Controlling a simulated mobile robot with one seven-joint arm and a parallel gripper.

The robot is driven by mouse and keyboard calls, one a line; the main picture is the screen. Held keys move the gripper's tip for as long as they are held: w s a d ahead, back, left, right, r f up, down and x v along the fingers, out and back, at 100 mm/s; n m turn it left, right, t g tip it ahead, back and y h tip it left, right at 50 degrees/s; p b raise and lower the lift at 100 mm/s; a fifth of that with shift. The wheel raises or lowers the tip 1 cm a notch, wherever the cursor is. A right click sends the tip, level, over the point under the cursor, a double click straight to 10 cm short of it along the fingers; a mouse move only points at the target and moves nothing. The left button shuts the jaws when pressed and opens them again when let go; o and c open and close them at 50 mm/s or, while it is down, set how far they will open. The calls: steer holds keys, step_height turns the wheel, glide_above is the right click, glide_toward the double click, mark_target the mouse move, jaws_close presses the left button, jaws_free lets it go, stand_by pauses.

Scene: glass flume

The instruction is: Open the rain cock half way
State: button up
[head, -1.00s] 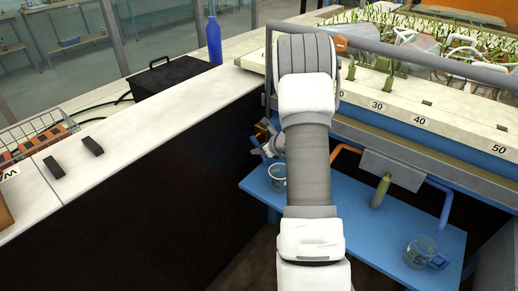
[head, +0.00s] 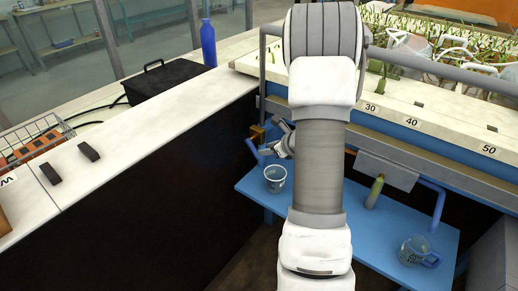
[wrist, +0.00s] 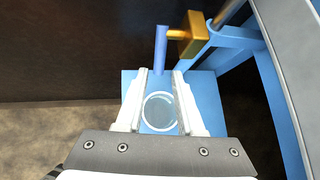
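A brass cock (wrist: 187,38) with a blue lever (wrist: 161,50) hangs at the left end of the blue frame. In the wrist view the lever points down, and its lower end lies in line with the gap between my fingertips. In the head view the brass body (head: 257,133) and blue lever (head: 251,148) show just left of my gripper (head: 267,140). My gripper (wrist: 161,74) is open, and its fingers do not visibly touch the lever. A second cock with a green handle (head: 375,191) sits further right. I cannot read a label on either.
A clear cup (head: 275,178) stands on the blue shelf (head: 330,222) below my gripper; a clear jug (head: 416,250) stands at its right. A dark wall lies left. The flume rail (head: 430,65) runs behind my arm, which hides part of the bench.

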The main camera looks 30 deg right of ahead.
steer(key=p+v, duration=0.1)
steer(key=v, duration=0.7)
steer(key=s+a+r+n+g+y+p, duration=0.2)
steer(key=a+r+n+g+y+p, duration=0.15)
steer(key=a+r+n, duration=1.3)
steer(key=s+a+r+n+h+p, duration=0.2)
steer(key=s+a+r+n, duration=0.3)
steer(key=s+n, duration=0.3)
steer(key=s+a+r+n+h+p, duration=0.2)
steer(key=s+a+r+n+p, duration=0.2)
steer(key=s+a+r+n, duration=0.2)
steer(key=shift+s+a+n+g, duration=0.2)
steer(key=shift+s+n+g, duration=0.25)
steer(key=shift+s+n, duration=0.8)
